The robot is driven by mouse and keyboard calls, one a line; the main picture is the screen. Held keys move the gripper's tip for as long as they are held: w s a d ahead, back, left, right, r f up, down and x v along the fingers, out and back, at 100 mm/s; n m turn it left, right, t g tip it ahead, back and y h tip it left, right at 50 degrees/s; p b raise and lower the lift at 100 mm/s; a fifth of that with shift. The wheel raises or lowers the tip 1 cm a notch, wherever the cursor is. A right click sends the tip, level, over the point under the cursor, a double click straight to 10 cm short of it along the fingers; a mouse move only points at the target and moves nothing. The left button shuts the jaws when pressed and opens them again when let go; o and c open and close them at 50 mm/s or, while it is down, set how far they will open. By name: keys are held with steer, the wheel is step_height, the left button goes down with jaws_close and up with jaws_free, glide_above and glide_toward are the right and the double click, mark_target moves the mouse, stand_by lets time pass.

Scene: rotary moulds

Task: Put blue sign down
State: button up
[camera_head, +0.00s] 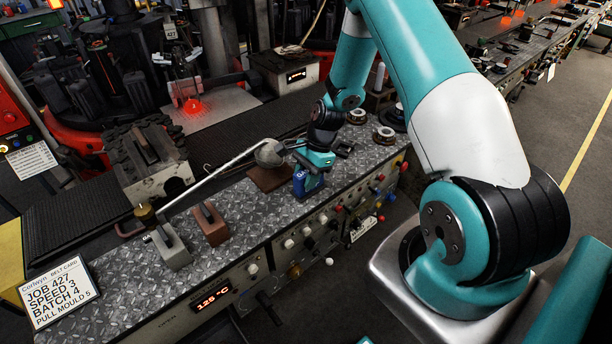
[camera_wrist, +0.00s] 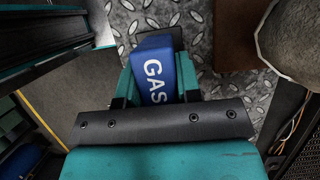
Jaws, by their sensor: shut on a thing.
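The blue sign (camera_head: 308,182) is a small blue block at the front edge of the diamond-plate bench (camera_head: 105,293). In the wrist view the blue sign (camera_wrist: 156,68) shows white letters reading "GAS". My gripper (camera_head: 314,162) is shut on the sign, with a teal finger on each side of it. In the wrist view my gripper (camera_wrist: 158,85) covers the near end of the sign. The sign is at or just above the metal plate; I cannot tell whether it touches.
A brown plate (camera_head: 268,178) with a ladle (camera_head: 270,152) lies just left of the sign; the ladle's long handle reaches left. Grey (camera_head: 174,250) and reddish (camera_head: 211,225) weights stand farther left. Round metal parts (camera_head: 383,134) stand to the right. Knobs line the bench front.

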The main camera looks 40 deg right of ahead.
steer(key=shift+f, duration=0.15)
steer(key=o, duration=1)
